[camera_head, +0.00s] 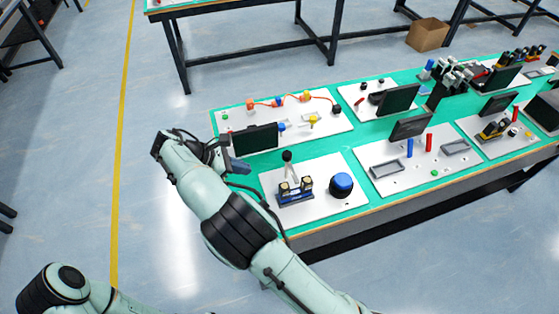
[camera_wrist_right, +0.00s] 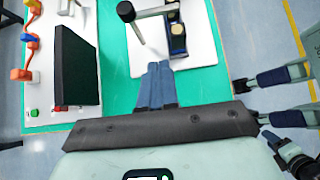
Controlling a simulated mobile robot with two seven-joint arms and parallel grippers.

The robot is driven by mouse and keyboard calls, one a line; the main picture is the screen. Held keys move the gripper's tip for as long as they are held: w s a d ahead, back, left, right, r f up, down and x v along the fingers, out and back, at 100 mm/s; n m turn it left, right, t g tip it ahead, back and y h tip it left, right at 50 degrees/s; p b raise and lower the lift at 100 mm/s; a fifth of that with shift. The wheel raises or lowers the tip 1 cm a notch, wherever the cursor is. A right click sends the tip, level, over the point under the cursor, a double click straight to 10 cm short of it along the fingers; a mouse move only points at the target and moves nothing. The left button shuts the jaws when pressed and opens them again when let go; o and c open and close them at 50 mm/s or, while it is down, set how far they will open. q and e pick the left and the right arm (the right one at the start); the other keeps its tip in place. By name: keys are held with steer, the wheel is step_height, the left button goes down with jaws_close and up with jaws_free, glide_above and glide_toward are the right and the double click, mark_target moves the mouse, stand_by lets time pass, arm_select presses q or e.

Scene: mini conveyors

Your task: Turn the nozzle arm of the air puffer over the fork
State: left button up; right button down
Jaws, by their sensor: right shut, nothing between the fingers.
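The air puffer's nozzle arm, a light rod with a dark rounded end (camera_head: 287,156), stands on a white board (camera_head: 330,205) at the table's near left. In the right wrist view the grey nozzle arm (camera_wrist_right: 154,11) runs sideways at the top, with a pale rod below its dark end. The likely fork is a dark blue block with cream tops (camera_head: 295,191), also in the wrist view (camera_wrist_right: 178,40). My right gripper (camera_head: 240,165) is left of the nozzle arm, apart from it. Its blue fingers (camera_wrist_right: 155,85) are shut and empty.
A blue dome button (camera_head: 341,184) stands right of the fork. A black screen (camera_head: 255,139) stands behind my right gripper and shows left in the wrist view (camera_wrist_right: 78,68). Boards with other small devices fill the table to the right. Green table surface shows between the boards.

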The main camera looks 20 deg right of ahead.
mark_target(291, 173)
arm_select(q)
steer(key=s+f+b, duration=0.2)
steer(key=shift+s+d+f, duration=0.1)
steer(key=shift+s+f, duration=0.15)
steer(key=shift+f, duration=0.1)
arm_select(e)
steer(key=d+r+x, duration=0.2)
steer(key=x, duration=1)
steer(key=shift+s+d+f, duration=0.15)
steer(key=shift+s+f, duration=0.05)
steer(key=shift+s, duration=0.05)
steer(key=shift+s+d+r+p, duration=0.15)
steer(key=shift+s+d+p, duration=0.15)
steer(key=shift+d, duration=0.3)
steer(key=shift+w+d, duration=0.15)
arm_select(q)
steer(key=shift+w+r, duration=0.35)
steer(key=shift+r, duration=0.15)
